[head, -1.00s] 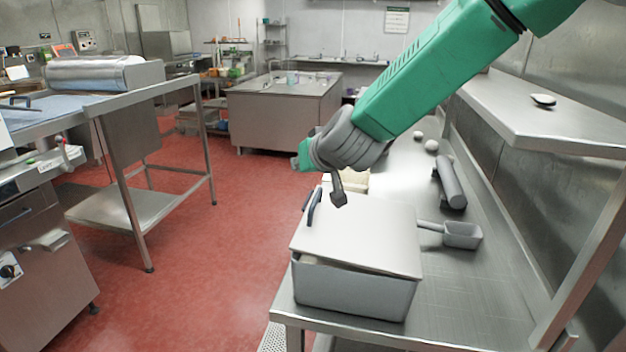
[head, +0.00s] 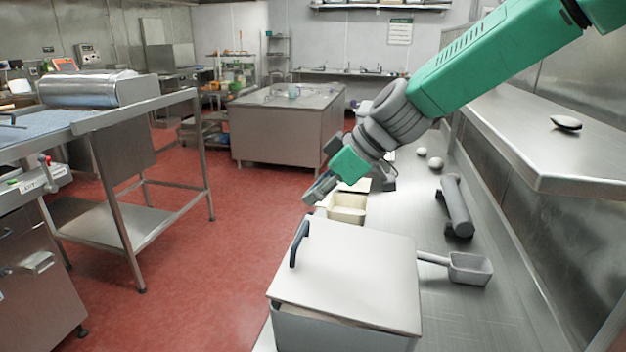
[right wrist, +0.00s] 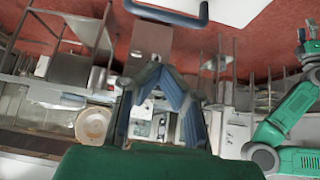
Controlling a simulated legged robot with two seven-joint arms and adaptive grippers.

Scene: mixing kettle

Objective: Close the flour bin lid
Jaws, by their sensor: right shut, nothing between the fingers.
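The flour bin (head: 345,335) is a grey metal box at the front end of the steel counter. Its pale lid (head: 350,270) lies over the top, nearly flat; I cannot tell whether it is fully seated. A dark blue handle (head: 299,243) stands on the lid's left side and shows at the top of the right wrist view (right wrist: 165,16). My right gripper (head: 318,190) is shut and empty, above and beyond the handle, apart from it. Its fingers also show in the right wrist view (right wrist: 163,75).
A grey scoop (head: 468,267) lies right of the bin. Behind are a cream container (head: 347,208), a grey roller-like object (head: 457,205) and two pale round items (head: 436,163). A steel shelf (head: 560,160) overhangs the right side. Red floor (head: 190,285) is open on the left.

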